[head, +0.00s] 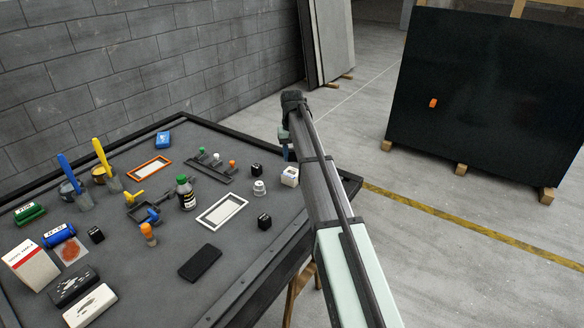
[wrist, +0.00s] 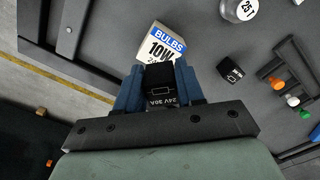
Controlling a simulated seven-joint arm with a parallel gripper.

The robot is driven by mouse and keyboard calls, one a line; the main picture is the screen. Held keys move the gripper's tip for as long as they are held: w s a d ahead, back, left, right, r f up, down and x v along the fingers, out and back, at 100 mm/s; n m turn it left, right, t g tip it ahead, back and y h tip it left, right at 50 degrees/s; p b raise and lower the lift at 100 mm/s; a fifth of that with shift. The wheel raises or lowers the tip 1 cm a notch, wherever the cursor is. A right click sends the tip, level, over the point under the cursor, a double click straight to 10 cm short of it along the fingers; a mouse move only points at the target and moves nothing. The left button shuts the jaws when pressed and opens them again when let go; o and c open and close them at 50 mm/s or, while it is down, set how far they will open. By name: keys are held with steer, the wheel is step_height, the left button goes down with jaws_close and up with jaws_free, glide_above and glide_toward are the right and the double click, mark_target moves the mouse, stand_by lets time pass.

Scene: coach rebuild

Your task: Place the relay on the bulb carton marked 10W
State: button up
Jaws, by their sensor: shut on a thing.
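My gripper (wrist: 160,88) is shut on a black relay (wrist: 160,82) with a white symbol and "24V 30A" lettering, its blue fingers on either side. Just beyond the relay in the wrist view is the bulb carton (wrist: 161,45), white with a blue "BULBS" band and "10W" on it. The relay covers part of the carton's lettering; I cannot tell whether they touch. In the head view the carton (head: 290,177) stands near the table's right edge, beside my arm. My gripper is mostly hidden behind the arm there, and the held relay is not visible.
Another black relay (wrist: 230,72) and a white-capped weight (wrist: 240,8) marked 25 stand near the carton. Further relays (head: 264,221), a white frame (head: 222,212), a bottle (head: 185,193) and a rack of colored pegs (head: 212,163) are on the table (head: 150,270). The raised table rim runs close by.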

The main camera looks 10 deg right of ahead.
mark_target(292, 161)
steer(key=shift+f, duration=2.75)
steer(key=shift+f, duration=0.1)
steer(key=o, duration=1)
step_height(292, 161, up, 12)
steer(key=shift+r, duration=0.15)
